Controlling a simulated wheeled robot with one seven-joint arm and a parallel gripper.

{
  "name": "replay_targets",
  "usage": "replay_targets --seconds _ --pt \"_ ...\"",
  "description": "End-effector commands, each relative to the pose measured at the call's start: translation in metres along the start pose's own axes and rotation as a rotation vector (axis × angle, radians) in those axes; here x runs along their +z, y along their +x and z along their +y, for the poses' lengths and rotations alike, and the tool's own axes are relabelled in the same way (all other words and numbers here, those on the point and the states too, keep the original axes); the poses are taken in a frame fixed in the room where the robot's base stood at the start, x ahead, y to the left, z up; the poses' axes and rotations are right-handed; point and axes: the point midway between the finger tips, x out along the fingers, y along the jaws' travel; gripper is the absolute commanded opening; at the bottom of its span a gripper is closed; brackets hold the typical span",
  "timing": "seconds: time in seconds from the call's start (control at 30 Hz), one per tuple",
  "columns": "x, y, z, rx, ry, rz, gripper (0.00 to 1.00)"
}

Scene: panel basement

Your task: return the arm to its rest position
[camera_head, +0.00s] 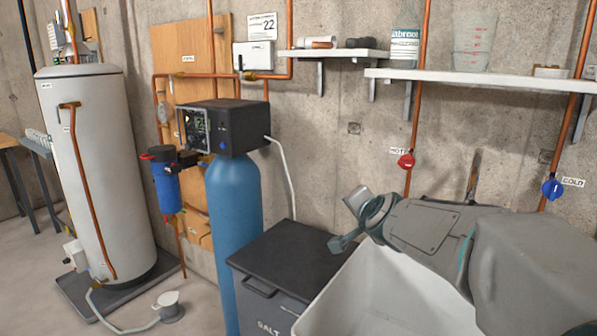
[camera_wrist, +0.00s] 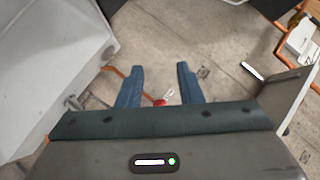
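My arm (camera_head: 440,235) reaches in from the right edge in the head view, over the white sink basin (camera_head: 375,290) and in front of the concrete wall. Its far end is near the black salt bin; the fingers are hard to make out there. In the wrist view my gripper (camera_wrist: 159,84) shows two blue fingers standing apart with a clear gap. Nothing is held between them. A red valve handle (camera_wrist: 160,102) appears in line with the gap, with the wall behind it.
A black salt bin (camera_head: 285,262) and blue tank (camera_head: 234,205) stand left of the basin. Above the arm are a red hot valve (camera_head: 406,161), a blue cold valve (camera_head: 551,189) and a white shelf (camera_head: 480,79) with containers. Open floor lies at lower left.

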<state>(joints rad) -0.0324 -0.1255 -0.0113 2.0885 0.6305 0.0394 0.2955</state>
Motion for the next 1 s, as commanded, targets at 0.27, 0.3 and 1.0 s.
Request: replay_targets --seconds 0.27,0.3,1.0 --pt "0.068 -0.091 0.055 0.179 -0.4 -0.369 0.33" --pt "0.076 -0.105 0.066 0.209 -0.455 -0.423 0.33" --pt "0.116 -0.218 0.161 0.459 -0.821 -0.809 0.33"
